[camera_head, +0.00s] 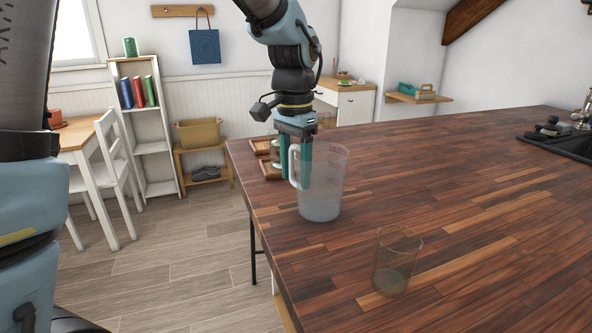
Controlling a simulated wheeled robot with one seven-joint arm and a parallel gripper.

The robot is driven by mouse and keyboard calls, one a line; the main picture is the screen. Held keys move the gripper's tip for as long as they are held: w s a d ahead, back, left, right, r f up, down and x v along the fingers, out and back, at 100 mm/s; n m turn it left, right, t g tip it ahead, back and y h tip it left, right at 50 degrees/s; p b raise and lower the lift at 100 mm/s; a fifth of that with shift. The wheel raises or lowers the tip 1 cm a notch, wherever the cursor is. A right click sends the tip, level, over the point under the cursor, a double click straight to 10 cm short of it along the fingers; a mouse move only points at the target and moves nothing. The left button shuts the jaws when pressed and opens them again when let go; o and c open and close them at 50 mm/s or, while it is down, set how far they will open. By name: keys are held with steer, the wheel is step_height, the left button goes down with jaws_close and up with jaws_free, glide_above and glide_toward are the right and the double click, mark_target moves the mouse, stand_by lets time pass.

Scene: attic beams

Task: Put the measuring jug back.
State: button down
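The measuring jug (325,193) is clear with a pale handle (293,168) on its left side. It looks upright over the near left part of the wooden table; whether its base touches the top is hard to tell. My gripper (297,168) points straight down at the handle, with one teal finger to the left of it and the other to the right, overlapping the jug's wall in the picture. I cannot tell whether the fingers press on the handle.
A clear glass (393,265) stands on the table (455,215) in front of the jug, to the right. Small wooden trays (269,170) with a glass item lie behind my gripper, near the left edge. A black sink (565,143) is at far right. The middle is clear.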

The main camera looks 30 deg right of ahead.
steer(key=shift+f, duration=0.2)
steer(key=shift+c, duration=1)
jaws_free()
step_height(320, 180, up, 12)
steer(key=shift+r, duration=0.1)
steer(key=w+a+f+n, duration=0.4)
steer(key=a+f, duration=0.2)
steer(key=a, duration=0.4)
steer(key=w+a+f+n, duration=0.4)
steer(key=a+f, duration=0.2)
steer(key=a, duration=0.4)
steer(key=s+a+f+n+t, duration=0.1)
steer(key=s+a+f+n, duration=0.1)
steer(key=a, duration=0.4)
steer(key=s+a+f+n, duration=0.2)
steer(key=a+f+n, duration=0.2)
steer(key=a, duration=0.3)
steer(key=shift+s+a+f+t, duration=0.25)
steer(key=shift+s+f+t, duration=0.15)
steer(key=shift+f, duration=0.45)
